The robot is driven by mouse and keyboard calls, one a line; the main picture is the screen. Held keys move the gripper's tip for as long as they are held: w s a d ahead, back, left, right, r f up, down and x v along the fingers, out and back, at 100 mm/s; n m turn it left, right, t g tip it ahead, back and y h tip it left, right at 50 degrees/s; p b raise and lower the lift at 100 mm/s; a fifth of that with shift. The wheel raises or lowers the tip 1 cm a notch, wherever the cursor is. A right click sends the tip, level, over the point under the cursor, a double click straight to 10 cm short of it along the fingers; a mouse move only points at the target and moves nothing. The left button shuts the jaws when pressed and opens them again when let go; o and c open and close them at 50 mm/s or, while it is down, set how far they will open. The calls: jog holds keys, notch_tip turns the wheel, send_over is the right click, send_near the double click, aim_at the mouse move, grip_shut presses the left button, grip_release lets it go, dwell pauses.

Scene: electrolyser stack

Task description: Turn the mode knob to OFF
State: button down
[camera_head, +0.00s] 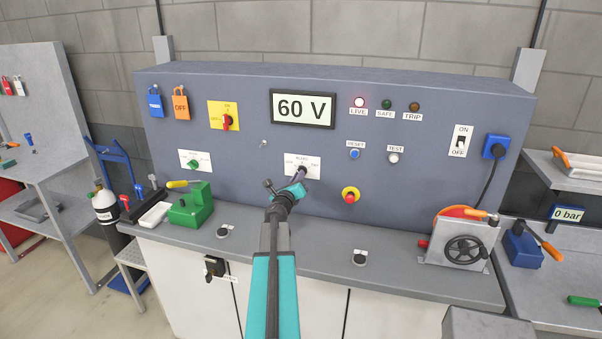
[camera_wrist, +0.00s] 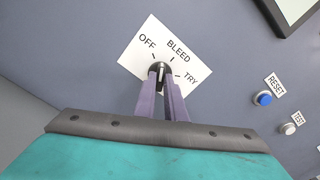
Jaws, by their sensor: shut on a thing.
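The mode knob (camera_wrist: 161,66) is a small dark knob on a white plate (camera_wrist: 136,58) marked OFF, BLEED and TRY. The plate (camera_head: 288,162) also shows in the head view, low in the middle of the blue-grey panel. My gripper (camera_wrist: 161,80) has its two purple fingers shut on the knob, one on each side. In the wrist view the knob's bar lies about upright in the picture, seemingly between the OFF and BLEED marks. Its exact setting is hard to tell, as the fingers hide part of it. In the head view my gripper (camera_head: 301,174) covers most of the knob.
A red emergency button (camera_head: 350,196) sits right of the knob, with RESET (camera_head: 355,153) and TEST (camera_head: 394,157) buttons above. A display (camera_head: 303,109) reads 60 V and the LIVE lamp (camera_head: 359,102) glows. A green block (camera_head: 191,206) and a handwheel unit (camera_head: 462,245) stand on the bench.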

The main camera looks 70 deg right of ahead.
jog(key=shift+n+p, duration=0.3)
jog(key=shift+p, duration=0.05)
jog(key=shift+n, duration=2)
jog(key=shift+n, duration=0.5)
jog(key=c, duration=1.7)
grip_release()
jog(key=shift+a, duration=0.1)
